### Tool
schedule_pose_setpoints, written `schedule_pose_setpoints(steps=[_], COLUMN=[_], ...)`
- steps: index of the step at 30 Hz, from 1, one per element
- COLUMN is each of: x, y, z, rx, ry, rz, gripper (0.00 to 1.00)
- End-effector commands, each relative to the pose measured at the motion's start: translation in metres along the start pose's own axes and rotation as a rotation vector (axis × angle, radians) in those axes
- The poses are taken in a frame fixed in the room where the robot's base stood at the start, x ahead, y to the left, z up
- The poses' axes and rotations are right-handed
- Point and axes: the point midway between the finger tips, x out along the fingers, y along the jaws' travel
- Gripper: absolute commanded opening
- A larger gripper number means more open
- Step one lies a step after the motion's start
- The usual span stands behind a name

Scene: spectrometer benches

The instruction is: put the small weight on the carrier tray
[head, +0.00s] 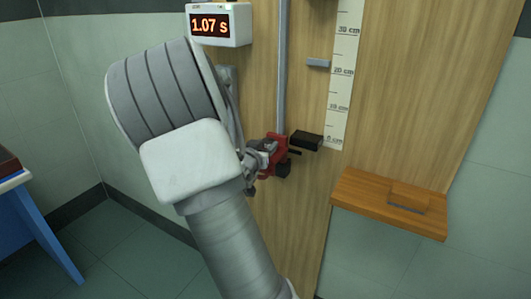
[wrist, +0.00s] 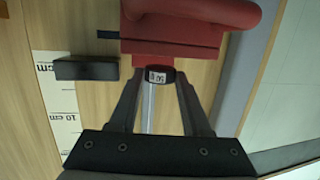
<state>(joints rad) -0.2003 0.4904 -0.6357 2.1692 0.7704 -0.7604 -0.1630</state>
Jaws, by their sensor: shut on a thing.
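The red carrier (wrist: 175,40) fills the top of the wrist view. In the head view, the red carrier (head: 279,155) sits low by the vertical rail, partly hidden by my gripper (head: 262,158). In the wrist view, my gripper (wrist: 160,72) is shut on the small weight (wrist: 158,76), a dark piece with a white label that seems to read "50 g". The weight lies at the edge of the red carrier; I cannot tell whether it touches. I cannot make out the weight in the head view.
A metal rail (head: 282,75) runs up the wooden board (head: 400,90). A ruler (head: 343,85) and a black block (head: 306,140) are beside it. A timer (head: 218,24) reads 1.07 s. A wooden shelf (head: 360,193) with a small block (head: 408,198) juts out at right.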

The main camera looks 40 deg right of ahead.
Motion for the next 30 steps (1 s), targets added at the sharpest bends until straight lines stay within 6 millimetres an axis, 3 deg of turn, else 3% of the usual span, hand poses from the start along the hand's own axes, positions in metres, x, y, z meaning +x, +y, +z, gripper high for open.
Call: schedule_pose_setpoints(steps=[1, 3, 14, 15, 19, 30], x=[0.0025, 0.0035, 0.0041, 0.0039, 0.0037, 0.003], y=[0.0004, 0.0006, 0.0006, 0.0005, 0.0006, 0.0005], z=[0.0118, 0.0162, 0.0196, 0.0189, 0.0184, 0.0151], rx=[-0.003, -0.002, 0.0, 0.0, 0.0, 0.0], ry=[-0.002, -0.001, 0.0, 0.0, 0.0, 0.0], rz=[0.001, 0.001, 0.0, 0.0, 0.0, 0.0], gripper=[0.0, 0.0, 0.0, 0.51, 0.75, 0.78])
